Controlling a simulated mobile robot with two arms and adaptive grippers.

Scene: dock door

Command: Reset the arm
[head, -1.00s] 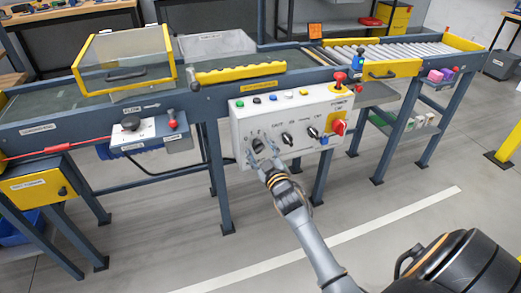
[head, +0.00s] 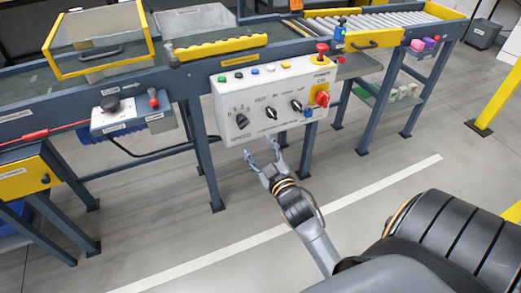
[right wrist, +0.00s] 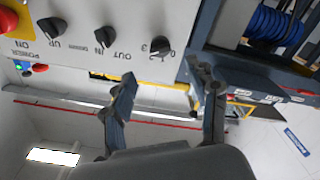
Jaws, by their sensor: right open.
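My right gripper (head: 265,153) is open and empty, with its two fingers apart just below and in front of the control panel (head: 233,83). The speed knob (head: 242,121) sits at the panel's lower left, a little above the fingertips and apart from them. In the right wrist view my right gripper (right wrist: 165,92) shows both fingers spread with nothing between them, and the speed knob (right wrist: 160,45) lies beyond them. The panel also carries two black selector knobs (head: 270,112) and a red and yellow power switch (head: 322,98). My left gripper is not in view.
The conveyor frame runs across behind the panel, with a yellow-framed clear guard (head: 100,70) at left and rollers (head: 385,25) at right. A joystick box (head: 125,113) hangs left of the panel. The floor in front, with a white line (head: 380,180), is clear.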

